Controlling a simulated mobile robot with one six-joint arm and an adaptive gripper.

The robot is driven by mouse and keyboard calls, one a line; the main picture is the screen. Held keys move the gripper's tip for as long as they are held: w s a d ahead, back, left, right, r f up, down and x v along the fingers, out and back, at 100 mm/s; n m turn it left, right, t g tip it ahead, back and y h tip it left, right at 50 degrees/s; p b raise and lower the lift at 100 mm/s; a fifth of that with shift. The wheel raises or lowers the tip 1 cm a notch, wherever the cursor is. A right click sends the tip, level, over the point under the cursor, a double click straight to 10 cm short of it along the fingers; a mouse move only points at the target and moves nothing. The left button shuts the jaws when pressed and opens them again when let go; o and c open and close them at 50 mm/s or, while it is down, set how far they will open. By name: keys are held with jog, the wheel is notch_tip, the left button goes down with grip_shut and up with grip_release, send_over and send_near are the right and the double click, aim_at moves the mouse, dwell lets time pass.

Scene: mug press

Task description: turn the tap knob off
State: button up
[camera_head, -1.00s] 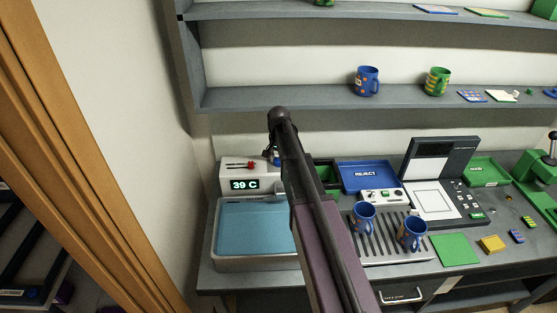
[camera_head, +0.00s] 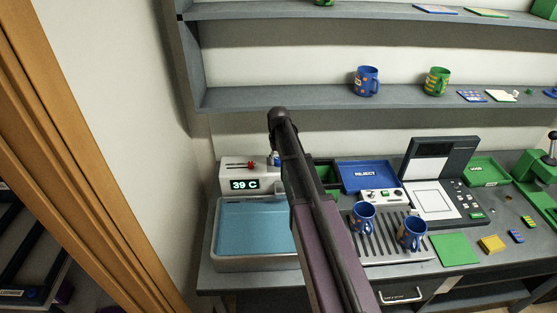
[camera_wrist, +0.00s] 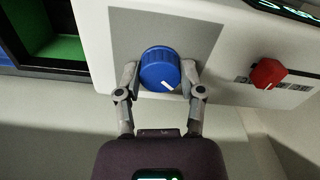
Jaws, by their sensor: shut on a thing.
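The blue tap knob (camera_wrist: 160,70) with a white pointer line is on the pale face of the tap unit (camera_wrist: 95,40) in the wrist view. The white line points down and to the right in that view. My gripper (camera_wrist: 160,77) has a finger on each side of the knob and is shut on it. In the head view my arm covers most of the knob; a small bit of blue (camera_head: 276,159) shows beside the arm. A red knob (camera_wrist: 268,73) is on the same unit, apart from my gripper. The display (camera_head: 245,184) reads 39 C.
A basin of blue water (camera_head: 250,228) is in front of the unit. A blue REJECT tray (camera_head: 368,176), a drip grate (camera_head: 385,245) with two blue mugs (camera_head: 363,217) and a press (camera_head: 545,170) stand to the right. Shelves are above.

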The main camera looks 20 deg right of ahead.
dwell(0.4)
jog(key=o, duration=1.2)
jog(key=shift+c, duration=0.2)
jog(key=shift+m, duration=0.3)
